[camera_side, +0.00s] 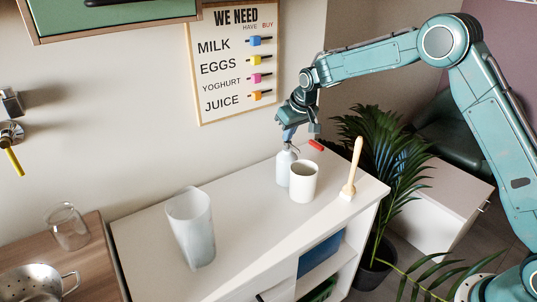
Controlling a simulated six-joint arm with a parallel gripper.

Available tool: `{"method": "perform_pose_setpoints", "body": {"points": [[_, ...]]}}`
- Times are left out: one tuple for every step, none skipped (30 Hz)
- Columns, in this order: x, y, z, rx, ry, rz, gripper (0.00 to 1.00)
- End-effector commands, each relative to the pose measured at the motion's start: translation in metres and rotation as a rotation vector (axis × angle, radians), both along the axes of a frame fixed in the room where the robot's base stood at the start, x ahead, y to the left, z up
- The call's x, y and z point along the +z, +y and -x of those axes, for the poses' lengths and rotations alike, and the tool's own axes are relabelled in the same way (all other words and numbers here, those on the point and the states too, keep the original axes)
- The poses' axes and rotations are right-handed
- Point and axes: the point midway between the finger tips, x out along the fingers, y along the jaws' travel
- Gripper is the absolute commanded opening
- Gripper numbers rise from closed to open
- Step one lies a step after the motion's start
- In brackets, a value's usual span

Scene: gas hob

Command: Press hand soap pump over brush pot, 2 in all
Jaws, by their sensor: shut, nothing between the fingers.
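The hand soap bottle (284,169) stands upright on the white cabinet top, pale with a pump at its top. A white pot (304,183), which I take for the brush pot, stands just in front of it and to its right, hiding part of the bottle. A wooden-handled brush (350,174) stands apart, to the right of the pot. My gripper (289,137) is shut and empty, pointing down right above the bottle's pump. Whether the fingers touch the pump head I cannot tell.
A tall frosted vessel (190,230) stands on the cabinet top (240,215) at the left. A palm (390,165) grows beside the right edge. A glass jar (67,227) and a colander (35,283) are lower left.

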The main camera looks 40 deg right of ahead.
Motion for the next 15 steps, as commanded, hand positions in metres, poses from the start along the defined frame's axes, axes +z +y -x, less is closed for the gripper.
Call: {"method": "perform_pose_setpoints", "body": {"points": [[0.001,0.0,0.001,0.0,0.003,0.0,0.0],[0.002,0.0,0.001,0.0,0.003,0.0,0.0],[0.004,0.0,0.0,0.0,0.002,0.0,0.0],[0.005,0.0,0.0,0.0,0.002,0.0,0.0],[0.007,0.0,0.0,0.0,0.002,0.0,0.0],[0.009,0.0,0.0,0.0,0.002,0.0,0.0],[0.01,0.0,0.0,0.0,0.002,0.0,0.0],[0.011,0.0,0.0,0.0,0.002,0.0,0.0],[0.013,0.0,0.0,0.0,0.001,0.0,0.0],[0.015,0.0,0.0,0.0,0.001,0.0,0.0],[0.016,0.0,0.0,0.0,0.0,0.0,0.0],[0.018,0.0,0.0,0.0,0.0,0.0,0.0],[0.019,0.0,0.0,0.0,0.0,0.0,0.0],[0.02,0.0,0.0,0.0,0.0,0.0,0.0],[0.021,0.0,0.0,0.0,0.0,0.0,0.0]]}}
